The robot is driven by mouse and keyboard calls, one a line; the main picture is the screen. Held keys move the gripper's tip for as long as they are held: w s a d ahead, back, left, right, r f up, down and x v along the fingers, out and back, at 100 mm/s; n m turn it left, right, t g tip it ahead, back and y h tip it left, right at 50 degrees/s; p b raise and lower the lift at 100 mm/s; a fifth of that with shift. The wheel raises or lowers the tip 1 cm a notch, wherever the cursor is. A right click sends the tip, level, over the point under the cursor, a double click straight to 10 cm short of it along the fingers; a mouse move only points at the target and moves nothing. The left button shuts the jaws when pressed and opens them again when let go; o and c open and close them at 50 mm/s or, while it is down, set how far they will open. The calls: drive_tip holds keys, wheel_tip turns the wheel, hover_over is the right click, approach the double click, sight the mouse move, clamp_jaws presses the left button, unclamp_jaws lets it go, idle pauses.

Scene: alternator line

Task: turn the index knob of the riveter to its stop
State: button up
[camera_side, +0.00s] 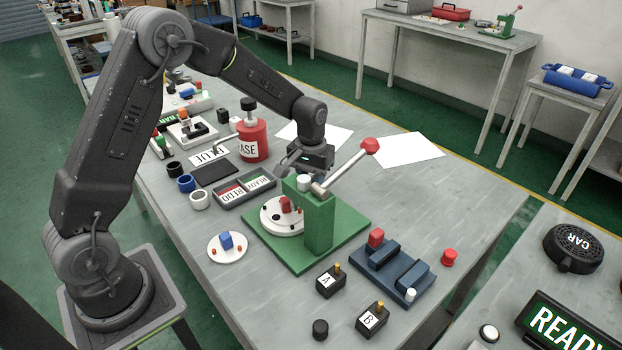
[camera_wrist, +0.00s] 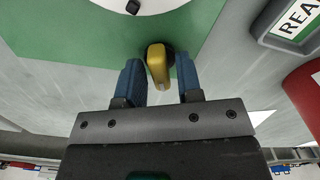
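The green riveter (camera_side: 319,224) stands on a green base plate (camera_side: 288,260). Its lever, with a red ball (camera_side: 369,146), slants up to the right. A white disc (camera_side: 274,222) with a red part lies at its left; its edge shows at the top of the wrist view (camera_wrist: 90,8). My gripper (camera_side: 308,160) is behind the riveter's column, its fingertips hidden there in the side view. In the wrist view, a yellow knob (camera_wrist: 158,66) lies between my two blue fingers (camera_wrist: 160,75), slightly tilted. I cannot tell whether they press on it.
A READY/REDO tray (camera_side: 244,188) and a red canister (camera_side: 253,141) stand left of the riveter. A blue fixture (camera_side: 395,272) and black blocks A (camera_side: 330,282) and B (camera_side: 372,318) stand in front and right. White paper (camera_side: 408,150) lies behind on clear tabletop.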

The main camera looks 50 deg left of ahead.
sight(311, 179)
drive_tip(key=shift+o, duration=0.7)
wheel_tip(311, 179, up, 14)
drive_tip(key=shift+w+f, duration=0.1)
drive_tip(key=w+a+f+g+h, duration=0.1)
drive_tip(key=w+a+g+h, duration=0.1)
drive_tip(key=w+g, duration=0.25)
drive_tip(key=shift+t, duration=0.25)
drive_tip(key=x, duration=1.3)
drive_tip(key=shift+a+f, duration=0.15)
drive_tip(key=shift+f, duration=0.35)
